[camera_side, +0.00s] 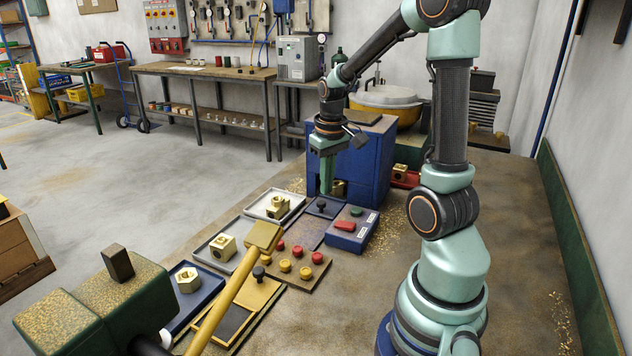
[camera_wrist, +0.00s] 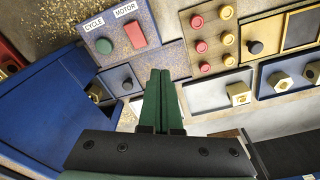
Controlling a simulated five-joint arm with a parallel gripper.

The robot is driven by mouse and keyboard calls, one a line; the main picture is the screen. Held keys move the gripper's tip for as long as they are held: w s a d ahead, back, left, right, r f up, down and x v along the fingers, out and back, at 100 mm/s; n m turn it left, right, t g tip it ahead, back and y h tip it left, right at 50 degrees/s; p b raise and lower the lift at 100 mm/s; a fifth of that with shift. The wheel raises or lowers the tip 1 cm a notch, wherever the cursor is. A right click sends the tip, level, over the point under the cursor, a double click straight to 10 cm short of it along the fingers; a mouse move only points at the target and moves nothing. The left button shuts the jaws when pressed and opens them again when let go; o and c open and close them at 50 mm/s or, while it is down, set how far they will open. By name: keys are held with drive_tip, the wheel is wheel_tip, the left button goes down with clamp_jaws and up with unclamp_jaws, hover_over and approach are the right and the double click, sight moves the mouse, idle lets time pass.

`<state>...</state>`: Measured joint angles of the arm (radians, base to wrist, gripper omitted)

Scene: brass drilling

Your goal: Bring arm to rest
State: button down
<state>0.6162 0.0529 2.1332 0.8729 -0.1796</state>
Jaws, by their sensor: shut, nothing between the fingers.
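My gripper (camera_side: 326,188) points down in front of the blue machine cabinet (camera_side: 376,150) in the side view. Its fingertips are near the black knob (camera_side: 322,205) on a small blue plate; I cannot tell the exact height between them. In the wrist view my gripper's green fingers (camera_wrist: 160,76) are together and empty, and the blue plate's black knob (camera_wrist: 128,84) shows just left of them. A brass part (camera_side: 338,188) sits in the cabinet's opening, partly hidden by the gripper.
A blue control box (camera_wrist: 119,41) bears a green and a red button. Brass blocks stand in a white tray (camera_side: 262,208) and a grey tray (camera_side: 207,249); a brass nut (camera_side: 187,279) lies in a blue tray. A yellow bar (camera_side: 233,290) crosses the foreground. Red and yellow knobs stand nearby.

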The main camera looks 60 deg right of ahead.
drive_tip(key=a+r+n+t, duration=0.2)
drive_tip(key=a+r, duration=0.3)
drive_tip(key=a, duration=0.5)
drive_tip(key=a+r+n+t, duration=0.2)
drive_tip(key=a+r+n, duration=0.1)
drive_tip(key=a, duration=0.7)
drive_tip(key=shift+s+a+r+t+y, duration=0.3)
drive_tip(key=shift+r+t, duration=0.1)
drive_tip(key=shift+r, duration=0.5)
